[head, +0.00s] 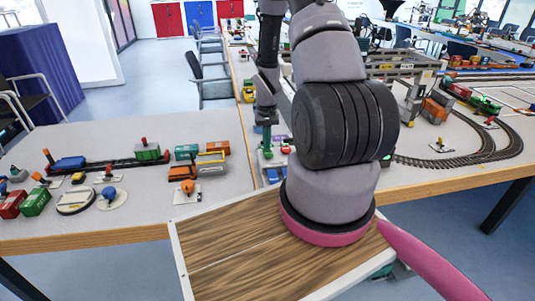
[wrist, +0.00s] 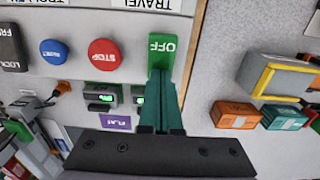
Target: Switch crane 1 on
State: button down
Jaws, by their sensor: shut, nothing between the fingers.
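In the wrist view, a green switch (wrist: 162,46) marked OFF, with upside-down lettering, sits on a pale control panel (wrist: 75,25). My gripper (wrist: 160,78) is shut and empty, its dark green fingertips at the lower edge of the switch. Whether they touch it I cannot tell. A red STOP button (wrist: 104,54) and a blue button (wrist: 54,52) lie to the left of the switch. In the head view my gripper (head: 267,138) points down over the panel, which is mostly hidden by my arm. A grey gantry crane (head: 403,70) stands behind my arm; its number is not readable.
Toy containers (head: 186,152) and wagons crowd the left table. Curved track (head: 465,150) lies on the right table. Orange and teal containers (wrist: 236,115) stand right of my fingers.

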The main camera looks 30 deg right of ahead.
notch_tip(320, 180, up, 7)
dwell(0.8)
